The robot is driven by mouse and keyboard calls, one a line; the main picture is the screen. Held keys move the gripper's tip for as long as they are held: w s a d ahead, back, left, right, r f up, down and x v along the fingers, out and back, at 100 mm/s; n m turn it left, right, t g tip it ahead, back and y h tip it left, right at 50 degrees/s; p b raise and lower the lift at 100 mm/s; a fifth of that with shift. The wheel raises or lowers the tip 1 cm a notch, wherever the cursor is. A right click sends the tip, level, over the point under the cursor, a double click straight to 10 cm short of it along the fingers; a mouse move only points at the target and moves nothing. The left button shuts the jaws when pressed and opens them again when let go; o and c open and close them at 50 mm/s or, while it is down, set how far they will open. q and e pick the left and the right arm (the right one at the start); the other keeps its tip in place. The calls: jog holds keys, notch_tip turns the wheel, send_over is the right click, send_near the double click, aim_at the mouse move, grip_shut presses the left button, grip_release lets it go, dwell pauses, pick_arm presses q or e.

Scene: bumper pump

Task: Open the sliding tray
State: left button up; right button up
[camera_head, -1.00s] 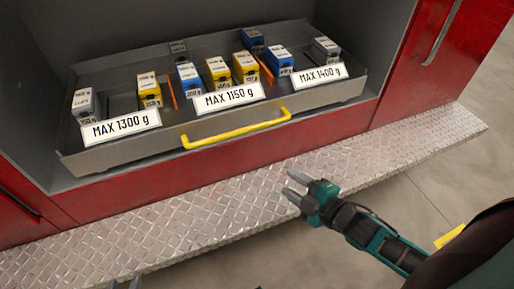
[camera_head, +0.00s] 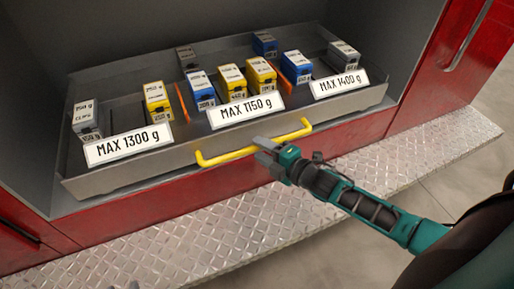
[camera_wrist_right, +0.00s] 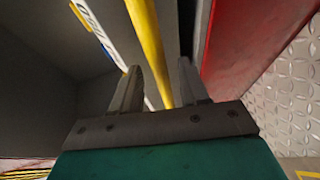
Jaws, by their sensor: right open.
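The sliding tray (camera_head: 110,178) is a grey metal drawer in a dark recess, with a yellow bar handle (camera_head: 232,156) across its front. My right gripper (camera_head: 264,153) is at the right part of this handle. In the right wrist view, its two fingers (camera_wrist_right: 160,88) are apart, and the yellow handle (camera_wrist_right: 150,45) runs between them. I cannot tell whether either finger touches the bar. My left gripper does not show clearly in either view.
The tray holds several small weight boxes, yellow, blue and grey, such as a yellow one (camera_head: 157,102), with orange dividers (camera_head: 183,105). White limit labels (camera_head: 128,146) line its front. Red panels (camera_head: 350,133) surround it. A diamond-plate step (camera_head: 215,236) lies below, clear.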

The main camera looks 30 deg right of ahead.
jog(key=shift+x, duration=1.2)
jog(key=shift+c, duration=0.2)
grip_shut()
